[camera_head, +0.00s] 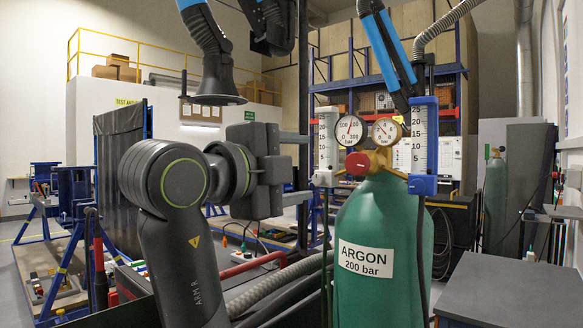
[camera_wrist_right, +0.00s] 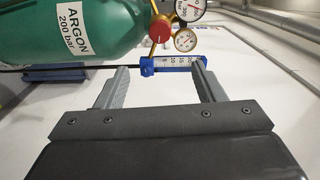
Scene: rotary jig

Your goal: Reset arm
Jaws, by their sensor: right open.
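The gripper is open. In the wrist view its two fingers (camera_wrist_right: 161,74) are spread apart with nothing gripped. A flowmeter tube with blue ends (camera_wrist_right: 172,64) shows between and beyond the fingertips. The green argon cylinder (camera_head: 378,285) stands upright right of the gripper. It also shows in the wrist view (camera_wrist_right: 95,30). Whether the fingers touch the flowmeter cannot be told. My left gripper is not in view.
The cylinder carries a red knob (camera_head: 357,164), two round gauges (camera_head: 350,130) and a second flowmeter (camera_head: 424,150). A dark hood (camera_head: 217,85) hangs above my right arm. A grey tabletop (camera_head: 512,289) is at the lower right. Hoses (camera_head: 275,283) run beside the cylinder.

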